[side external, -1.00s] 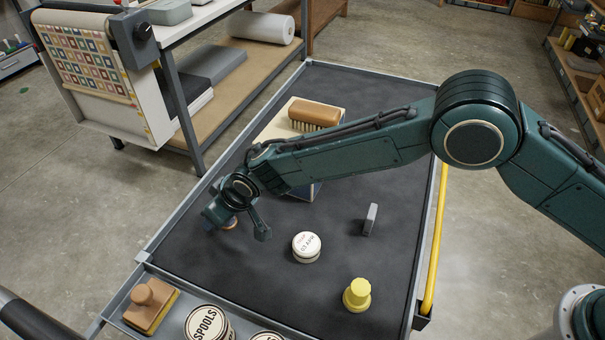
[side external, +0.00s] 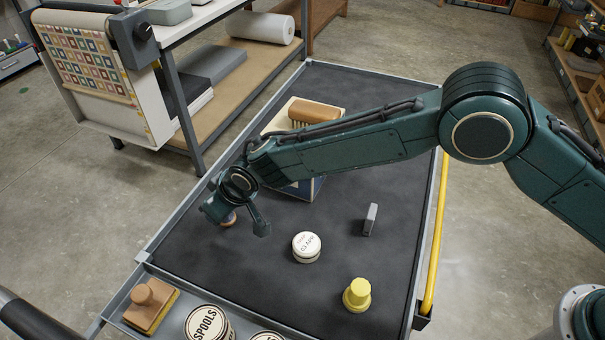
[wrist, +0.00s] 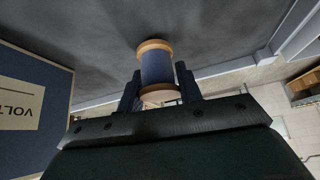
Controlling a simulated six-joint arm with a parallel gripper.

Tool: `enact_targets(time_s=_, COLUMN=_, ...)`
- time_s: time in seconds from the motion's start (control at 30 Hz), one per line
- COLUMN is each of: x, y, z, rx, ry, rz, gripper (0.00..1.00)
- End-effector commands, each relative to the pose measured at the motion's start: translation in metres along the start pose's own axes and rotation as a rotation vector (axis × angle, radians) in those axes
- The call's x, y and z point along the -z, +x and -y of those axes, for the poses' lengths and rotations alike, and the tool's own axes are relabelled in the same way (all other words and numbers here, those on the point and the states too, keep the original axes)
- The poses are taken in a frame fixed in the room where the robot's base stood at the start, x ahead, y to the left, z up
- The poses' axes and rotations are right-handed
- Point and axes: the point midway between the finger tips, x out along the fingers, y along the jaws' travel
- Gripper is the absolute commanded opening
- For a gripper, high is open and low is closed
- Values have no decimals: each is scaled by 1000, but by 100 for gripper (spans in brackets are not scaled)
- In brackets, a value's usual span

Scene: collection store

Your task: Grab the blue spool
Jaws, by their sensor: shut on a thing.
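The blue spool (wrist: 156,68) has tan wooden ends and blue thread. In the wrist view it stands between the two fingers of my gripper (wrist: 160,88), which is shut on it. In the side external view my gripper (side external: 234,212) is low over the left part of the dark cart top. Only a small part of the spool (side external: 229,220) shows there, mostly hidden behind the gripper. I cannot tell whether it touches the surface.
A blue box (wrist: 35,110) with a brush (side external: 313,111) on top stands behind my arm. A round white tin (side external: 306,247), a grey block (side external: 370,219) and a yellow spool-like piece (side external: 357,295) stand to the right. A tray (side external: 172,334) with tins is in front.

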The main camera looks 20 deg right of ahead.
Motion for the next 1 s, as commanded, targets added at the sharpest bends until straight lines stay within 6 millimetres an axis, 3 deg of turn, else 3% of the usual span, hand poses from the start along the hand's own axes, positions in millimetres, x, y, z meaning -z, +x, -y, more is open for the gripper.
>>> enact_targets(time_s=0.27, x=25, y=-38, z=0, rx=0, ry=0, rz=-5, gripper=13)
enact_targets(time_s=0.7, x=76, y=-117, z=0, rx=1, ry=0, rz=-4, gripper=13)
enact_targets(time_s=1.0, x=96, y=-149, z=0, rx=0, ry=0, rz=-1, gripper=13)
